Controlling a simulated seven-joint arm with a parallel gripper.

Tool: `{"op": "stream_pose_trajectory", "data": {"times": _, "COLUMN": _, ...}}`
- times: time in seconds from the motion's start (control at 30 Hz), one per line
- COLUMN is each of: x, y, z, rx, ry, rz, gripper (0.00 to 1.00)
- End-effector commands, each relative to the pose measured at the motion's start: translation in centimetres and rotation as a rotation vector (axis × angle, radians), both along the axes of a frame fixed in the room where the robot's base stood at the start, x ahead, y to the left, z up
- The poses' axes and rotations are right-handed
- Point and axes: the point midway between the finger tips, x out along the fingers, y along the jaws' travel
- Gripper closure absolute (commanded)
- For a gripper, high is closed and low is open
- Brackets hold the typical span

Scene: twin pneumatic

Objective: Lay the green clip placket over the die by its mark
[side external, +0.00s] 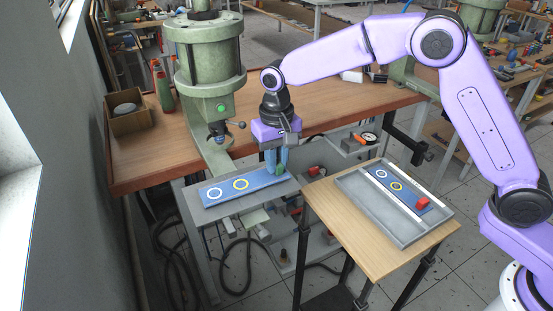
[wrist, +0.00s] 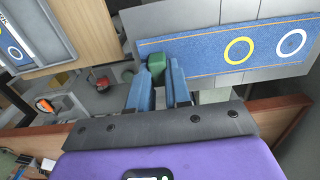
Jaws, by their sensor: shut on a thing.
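The green clip placket is a blue strip (side external: 218,193) with a white ring, a yellow ring and a green clip (side external: 281,169) at its right end. It lies lengthwise over the grey die plate (side external: 190,207) below the press; I cannot tell whether it touches the plate. My gripper (side external: 276,166) points down at the clip end. In the wrist view, my blue fingers (wrist: 158,80) are shut on the green clip (wrist: 156,63), and the blue strip (wrist: 200,48) extends right over the grey plate (wrist: 200,15). The die's mark cannot be made out.
A grey tray (side external: 350,186) on a wooden stand (side external: 330,228) at right holds another blue placket (side external: 381,177) with a red clip (side external: 422,203). The green press (side external: 209,65) rises behind the plate, on a wooden bench (side external: 320,112). A cardboard box (side external: 130,118) sits on the bench's left.

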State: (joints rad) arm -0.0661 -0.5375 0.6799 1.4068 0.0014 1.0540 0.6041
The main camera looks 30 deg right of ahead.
Motion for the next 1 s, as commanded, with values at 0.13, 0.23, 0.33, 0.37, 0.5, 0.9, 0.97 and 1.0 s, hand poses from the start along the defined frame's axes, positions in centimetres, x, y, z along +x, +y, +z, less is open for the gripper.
{"op": "stream_pose_trajectory", "data": {"times": 0.13, "x": 0.01, "y": 0.0, "z": 0.01, "rx": 0.0, "ry": 0.0, "rz": 0.0, "gripper": 1.0}}
{"op": "stream_pose_trajectory", "data": {"times": 0.23, "x": 0.0, "y": 0.0, "z": -0.03, "rx": 0.0, "ry": 0.0, "rz": 0.0, "gripper": 1.0}}
{"op": "stream_pose_trajectory", "data": {"times": 0.33, "x": 0.0, "y": 0.0, "z": -0.11, "rx": 0.0, "ry": 0.0, "rz": 0.0, "gripper": 1.0}}
{"op": "stream_pose_trajectory", "data": {"times": 0.37, "x": 0.0, "y": 0.0, "z": -0.14, "rx": 0.0, "ry": 0.0, "rz": 0.0, "gripper": 1.0}}
{"op": "stream_pose_trajectory", "data": {"times": 0.5, "x": 0.0, "y": 0.01, "z": -0.29, "rx": 0.0, "ry": 0.0, "rz": 0.001, "gripper": 1.0}}
{"op": "stream_pose_trajectory", "data": {"times": 0.9, "x": 0.01, "y": 0.03, "z": -0.66, "rx": 0.001, "ry": -0.001, "rz": 0.001, "gripper": 0.75}}
{"op": "stream_pose_trajectory", "data": {"times": 0.97, "x": 0.01, "y": 0.02, "z": -0.65, "rx": 0.0, "ry": -0.001, "rz": 0.001, "gripper": 0.56}}
{"op": "stream_pose_trajectory", "data": {"times": 1.0, "x": 0.01, "y": 0.02, "z": -0.65, "rx": 0.0, "ry": -0.001, "rz": 0.001, "gripper": 0.52}}
